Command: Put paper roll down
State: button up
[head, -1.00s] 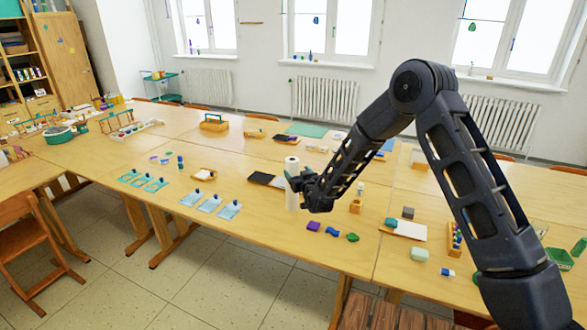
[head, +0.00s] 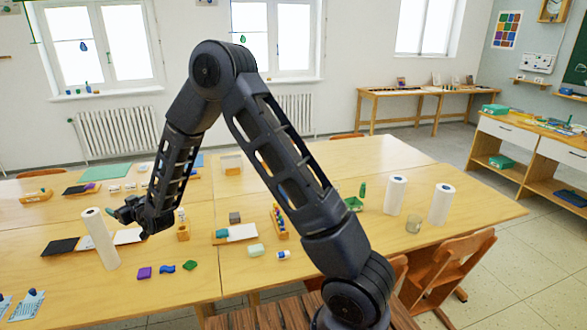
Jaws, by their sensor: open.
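A white paper roll (head: 100,240) stands on the wooden table at the left of the head view, its dark core hole showing at the top. It leans a little to the left in the picture. My gripper (head: 115,212) is open just to the right of its upper part, at the end of the dark arm. A small gap or a light touch between fingers and roll cannot be told apart here. Two more white paper rolls stand upright on the table's right part, one (head: 395,195) beside the other (head: 441,204).
Around the roll lie a black sheet (head: 60,246), a purple block (head: 144,273), a blue piece (head: 167,268) and a green piece (head: 190,265). Wooden chairs (head: 440,270) are at the front right. Bare tabletop lies in front of the roll.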

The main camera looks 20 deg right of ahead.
jog(key=w+d+r+m+g+h, duration=0.1)
jog(key=w+d+r+h, duration=0.1)
jog(key=d+r, duration=0.55)
jog(key=w+d+r+h, duration=0.2)
jog(key=d+r, duration=0.2)
jog(key=d, duration=0.6)
jog(key=s+d+r+m+g+h, duration=0.1)
jog(key=s+d+r+h, duration=0.15)
jog(key=d, duration=0.65)
jog(key=s+d+r+m+g+h, duration=0.1)
jog(key=s+d+r+m, duration=0.2)
jog(key=d, duration=0.6)
jog(key=s+d+r+m+g+h, duration=0.1)
jog(key=s+d+m+g+h, duration=0.1)
jog(key=s+d, duration=1)
jog(key=s+d+r+m+g+h, duration=0.1)
jog(key=s+d+g+h, duration=0.1)
jog(key=s+d, duration=1)
jog(key=s, duration=0.4)
jog(key=shift+r+m+g, duration=0.3)
jog(key=shift+m, duration=0.1)
jog(key=shift+d, duration=0.1)
jog(key=o, duration=0.5)
